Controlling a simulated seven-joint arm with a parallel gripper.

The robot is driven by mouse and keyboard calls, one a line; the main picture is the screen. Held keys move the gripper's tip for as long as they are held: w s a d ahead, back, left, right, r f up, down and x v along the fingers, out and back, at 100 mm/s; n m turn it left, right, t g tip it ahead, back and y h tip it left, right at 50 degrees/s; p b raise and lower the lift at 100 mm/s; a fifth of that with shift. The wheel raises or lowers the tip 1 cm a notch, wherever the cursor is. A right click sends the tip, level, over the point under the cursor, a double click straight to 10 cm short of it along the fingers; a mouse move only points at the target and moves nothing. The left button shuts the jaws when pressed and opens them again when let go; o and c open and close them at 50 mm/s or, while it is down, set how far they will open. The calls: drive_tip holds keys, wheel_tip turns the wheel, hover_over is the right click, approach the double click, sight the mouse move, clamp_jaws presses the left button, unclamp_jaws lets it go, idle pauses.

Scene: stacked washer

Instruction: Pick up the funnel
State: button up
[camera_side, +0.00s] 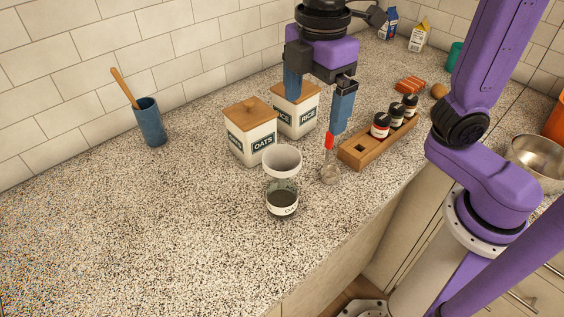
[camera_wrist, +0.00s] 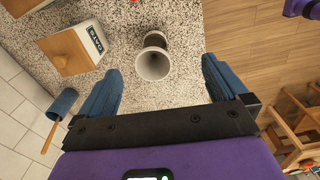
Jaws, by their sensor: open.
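The white funnel (camera_side: 282,161) has its wide mouth up, directly above or just behind a dark, labelled jar (camera_side: 283,203) on the counter. I cannot tell whether its lower end sits in the jar. In the wrist view the pale funnel (camera_wrist: 153,66) shows its round mouth, ahead of and between my fingers. My gripper (camera_side: 315,115) is open and empty, above the counter and higher than the funnel. Its two blue fingers are spread wide, and the gripper also shows in the wrist view (camera_wrist: 158,75). Neither finger visibly touches the funnel.
Wooden-lidded oats (camera_side: 252,143) and rice (camera_side: 297,120) canisters stand behind the funnel. A red-handled utensil (camera_side: 329,142) and a wooden rack (camera_side: 355,153) with small jars are to its right. A blue crock (camera_side: 151,125) stands at left.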

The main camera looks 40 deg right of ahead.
sight(287, 157)
drive_tip(key=w+a+r+n, duration=0.1)
drive_tip(key=w+a+r, duration=0.1)
drive_tip(key=a+r, duration=0.1)
drive_tip(key=f, duration=1.1)
drive_tip(key=shift+w+a+f, duration=0.15)
drive_tip(key=shift+a+f, duration=0.05)
drive_tip(key=shift+f, duration=0.2)
drive_tip(key=shift+w+a+f, duration=0.1)
drive_tip(key=shift+a+f, duration=0.05)
drive_tip(key=shift+f, duration=1.3)
drive_tip(key=shift+w+a+f, duration=0.1)
drive_tip(key=shift+a+f, duration=0.05)
drive_tip(key=shift+f, duration=1.3)
drive_tip(key=c, duration=0.7)
